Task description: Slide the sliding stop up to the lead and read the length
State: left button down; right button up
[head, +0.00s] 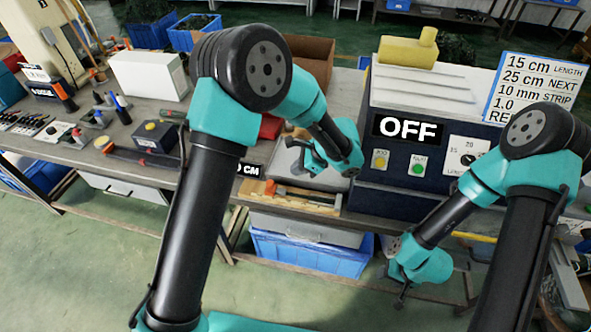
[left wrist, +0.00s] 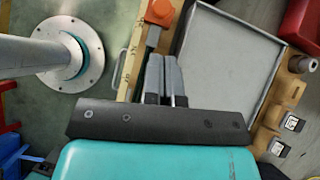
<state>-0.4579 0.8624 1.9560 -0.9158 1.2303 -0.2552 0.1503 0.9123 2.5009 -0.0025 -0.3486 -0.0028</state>
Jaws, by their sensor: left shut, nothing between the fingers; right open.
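The sliding stop appears to be the orange block (left wrist: 160,12) at the top of the left wrist view, on a pale wooden rule (left wrist: 131,55) with dark marks. My left gripper (left wrist: 163,60) is shut and empty, its fingertips just below the orange block; whether they touch it I cannot tell. In the head view my left gripper (head: 306,168) is over the bench by the grey tray, and the arm hides part of the rule. My right gripper (head: 402,302) is open and empty, low in front of the bench. I cannot make out the lead.
A grey tray (left wrist: 220,60) lies right of the rule, with a wooden holder (left wrist: 266,128) beyond it. The dark machine (head: 392,165) reading OFF stands right of the tray. A length sign (head: 535,85) stands behind. A blue crate (head: 310,262) sits under the bench.

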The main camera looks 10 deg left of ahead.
pick_arm(q)
send_near(273, 187)
jog(key=x, duration=0.5)
jog(key=shift+s+a+r, duration=0.1)
jog(key=shift+s+r, duration=0.05)
jog(key=shift+s, duration=0.1)
jog(key=shift+a, duration=0.1)
